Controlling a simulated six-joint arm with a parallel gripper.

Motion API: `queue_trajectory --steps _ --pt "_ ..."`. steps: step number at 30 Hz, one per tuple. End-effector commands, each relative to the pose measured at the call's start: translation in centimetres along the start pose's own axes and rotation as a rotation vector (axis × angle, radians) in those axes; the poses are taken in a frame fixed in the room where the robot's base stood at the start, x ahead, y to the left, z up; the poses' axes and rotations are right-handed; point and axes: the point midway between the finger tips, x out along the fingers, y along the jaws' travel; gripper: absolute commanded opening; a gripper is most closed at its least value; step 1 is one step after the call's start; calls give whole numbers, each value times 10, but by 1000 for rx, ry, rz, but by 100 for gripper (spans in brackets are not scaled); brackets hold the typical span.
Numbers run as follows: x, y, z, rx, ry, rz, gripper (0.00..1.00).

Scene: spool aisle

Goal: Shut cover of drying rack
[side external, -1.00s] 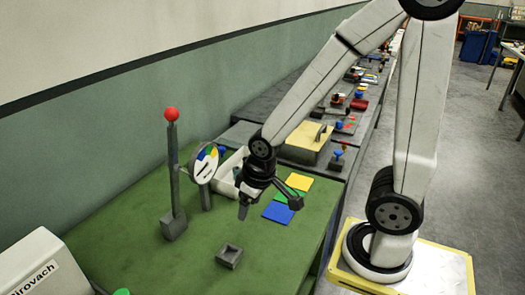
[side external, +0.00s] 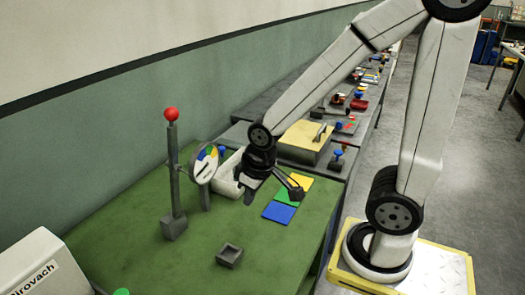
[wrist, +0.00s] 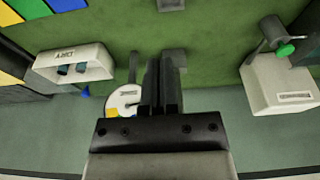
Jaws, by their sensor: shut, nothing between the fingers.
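My gripper (side external: 250,196) is shut and empty, pointing down above the green table, just in front of a white box (side external: 228,172). In the wrist view its dark fingers (wrist: 161,84) are together. The white box also shows in the wrist view (wrist: 92,62), left of the fingers and apart from them, with small dark lettering and two dark blue-grey pieces at its front. No cover can be made out clearly; my gripper hides part of the box in the side view.
A round colour dial (side external: 203,163) and a grey lever with a red ball (side external: 173,168) stand left of my gripper. Yellow, green and blue squares (side external: 279,212) lie to the right. A small grey square tray (side external: 229,255) and a white machine (side external: 42,266) are nearer the camera.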

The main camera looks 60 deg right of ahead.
Motion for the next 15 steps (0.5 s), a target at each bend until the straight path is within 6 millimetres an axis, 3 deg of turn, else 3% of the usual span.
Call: queue_trajectory --steps 11,15 --pt "-31 0 -8 0 3 0 0" --pt "-31 3 -19 11 1 3 0"
